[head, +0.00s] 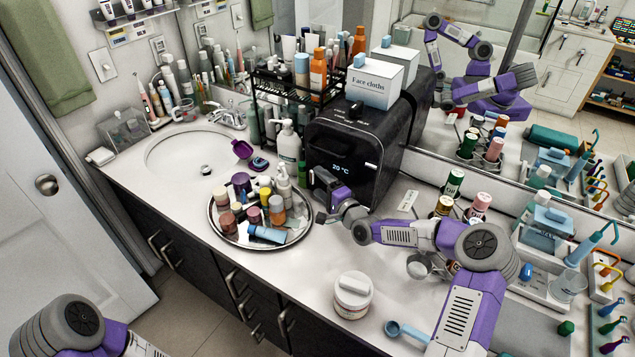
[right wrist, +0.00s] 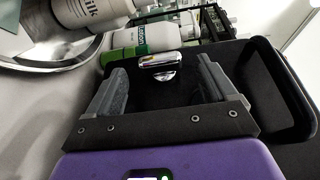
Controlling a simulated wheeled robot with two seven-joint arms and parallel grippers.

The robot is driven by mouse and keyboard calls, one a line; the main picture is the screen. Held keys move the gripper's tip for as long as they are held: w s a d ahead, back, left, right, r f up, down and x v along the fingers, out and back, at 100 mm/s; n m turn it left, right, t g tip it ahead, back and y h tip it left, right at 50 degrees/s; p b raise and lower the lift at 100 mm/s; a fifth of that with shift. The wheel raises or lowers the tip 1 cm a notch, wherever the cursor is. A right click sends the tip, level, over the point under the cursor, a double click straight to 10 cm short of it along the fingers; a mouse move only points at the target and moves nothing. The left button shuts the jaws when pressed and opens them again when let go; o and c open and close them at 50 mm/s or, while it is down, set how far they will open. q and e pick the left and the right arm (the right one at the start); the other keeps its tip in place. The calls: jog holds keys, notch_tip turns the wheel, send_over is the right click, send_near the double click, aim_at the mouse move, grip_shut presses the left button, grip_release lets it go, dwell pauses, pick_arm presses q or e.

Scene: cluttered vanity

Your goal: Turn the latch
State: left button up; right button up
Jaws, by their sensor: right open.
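The black cabinet (head: 343,144) with a "20 °C" display stands on the counter against the mirror. In the right wrist view, a small chrome latch (right wrist: 160,61) sits on its dark front (right wrist: 165,97). My right gripper (head: 318,197) is at the lower front of the cabinet. In the right wrist view its two grey fingers (right wrist: 160,70) are spread, with the latch between and slightly beyond them; I see no clear contact. In the head view I cannot make out the latch. Only part of my left arm shows at the lower left; its gripper is out of frame.
A round mirrored tray (head: 226,236) crowded with bottles and jars stands just left of my right gripper. A white pump bottle (head: 288,142) is beside the cabinet. A face cloths box (head: 378,79) sits on top. A white jar (head: 352,296) stands near the counter's front edge.

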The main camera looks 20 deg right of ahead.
jog(key=shift+x, duration=1.05)
